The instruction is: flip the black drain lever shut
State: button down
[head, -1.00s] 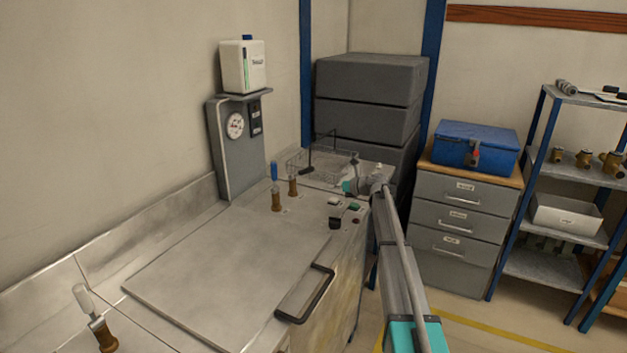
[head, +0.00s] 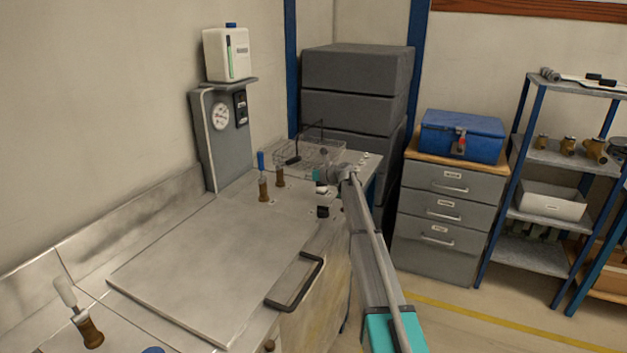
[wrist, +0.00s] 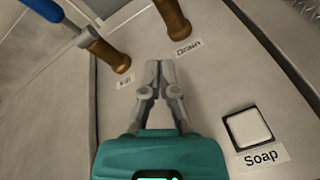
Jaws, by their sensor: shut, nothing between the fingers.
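The drain valve's brass body (head: 280,177) stands at the back of the bench in the head view. A black bar (head: 292,160) shows just behind it, seemingly its lever; I cannot be sure, as the wire basket is behind it. In the wrist view the drain valve's brass body (wrist: 172,18) rises at the top above its "Drain" label (wrist: 188,47); its lever is out of that view. My gripper (wrist: 158,65) is shut and empty, its tips just below the drain valve in the picture and apart from it. In the head view my gripper (head: 318,175) is right of the valve.
The fill valve (head: 264,190) with a blue lever stands next to the drain valve. A white Soap button (wrist: 248,128) is right of my gripper. A wire basket (head: 325,152) is behind. The bench lid (head: 205,275) is clear in front.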

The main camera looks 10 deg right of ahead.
aim_at(289, 162)
jog(key=shift+w+a+r+p, duration=0.1)
jog(key=shift+w+a+p, duration=0.1)
jog(key=shift+w+a, duration=0.25)
jog(key=shift+w+a+r+p, duration=0.1)
jog(key=shift+w+a+p, duration=0.15)
jog(key=shift+w, duration=0.3)
jog(key=shift+w+a+r+p, duration=0.15)
jog(key=shift+w+r+p, duration=0.75)
jog(key=shift+r+p, duration=0.15)
jog(key=shift+d+r, duration=0.15)
jog(key=shift+d, duration=0.05)
